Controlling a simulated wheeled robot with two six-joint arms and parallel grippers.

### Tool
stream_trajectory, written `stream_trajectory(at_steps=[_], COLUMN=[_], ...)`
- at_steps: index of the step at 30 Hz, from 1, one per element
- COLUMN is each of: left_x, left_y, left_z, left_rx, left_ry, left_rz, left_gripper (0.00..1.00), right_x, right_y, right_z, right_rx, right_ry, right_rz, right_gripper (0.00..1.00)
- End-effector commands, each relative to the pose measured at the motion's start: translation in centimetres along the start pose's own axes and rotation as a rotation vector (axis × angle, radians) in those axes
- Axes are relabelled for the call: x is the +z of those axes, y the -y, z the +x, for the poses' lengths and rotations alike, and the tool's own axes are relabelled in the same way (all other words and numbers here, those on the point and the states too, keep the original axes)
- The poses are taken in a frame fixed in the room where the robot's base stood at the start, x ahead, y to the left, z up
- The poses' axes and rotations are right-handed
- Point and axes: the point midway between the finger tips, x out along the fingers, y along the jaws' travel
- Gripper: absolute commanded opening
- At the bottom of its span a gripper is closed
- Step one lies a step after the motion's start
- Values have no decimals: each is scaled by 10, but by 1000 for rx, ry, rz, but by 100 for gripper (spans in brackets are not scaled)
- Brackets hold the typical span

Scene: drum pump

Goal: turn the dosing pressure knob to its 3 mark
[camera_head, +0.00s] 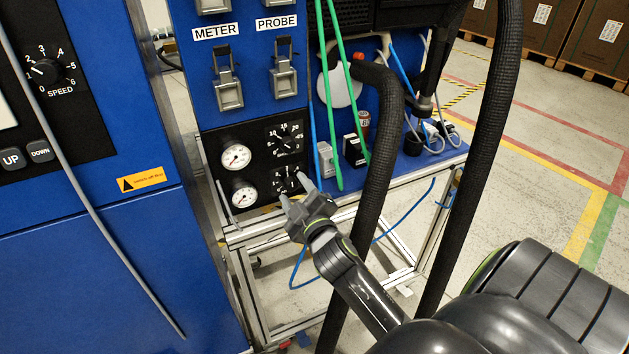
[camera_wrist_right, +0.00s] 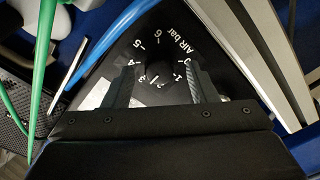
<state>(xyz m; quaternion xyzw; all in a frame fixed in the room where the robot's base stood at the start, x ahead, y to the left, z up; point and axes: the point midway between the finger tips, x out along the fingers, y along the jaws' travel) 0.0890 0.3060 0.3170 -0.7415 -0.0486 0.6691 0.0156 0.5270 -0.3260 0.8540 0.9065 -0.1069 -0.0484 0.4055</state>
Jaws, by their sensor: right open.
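The small dark panel (camera_head: 263,172) low on the blue rack carries two dials. The lower dial (camera_head: 287,183) is partly covered by my right gripper (camera_head: 292,189) in the head view. Finger contact is unclear. My left gripper is out of view.
Another knob (camera_head: 288,143) sits just above, and two round gauges (camera_head: 236,156) are left of the dials. Green hoses (camera_head: 335,110) and a blue hose (camera_head: 316,130) hang close by. A thick black hose (camera_head: 380,150) runs down right of the gripper.

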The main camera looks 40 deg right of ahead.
Motion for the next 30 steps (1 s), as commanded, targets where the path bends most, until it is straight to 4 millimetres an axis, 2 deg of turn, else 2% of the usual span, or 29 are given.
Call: stream_trajectory(at_steps=[9, 18, 24, 30], left_x=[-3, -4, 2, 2], left_y=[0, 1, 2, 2], left_z=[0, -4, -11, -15], left_rx=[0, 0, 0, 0], left_ry=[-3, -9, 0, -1], left_rz=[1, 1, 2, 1], left_gripper=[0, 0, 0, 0], right_x=[1, 1, 0, 0], right_y=[1, 0, -1, -1], right_z=[-64, -119, -146, -160], right_rx=[-2, -3, -5, -1], right_ry=[4, 7, 5, 3], right_rz=[4, 4, 2, 1], right_gripper=[52, 52, 52, 52])
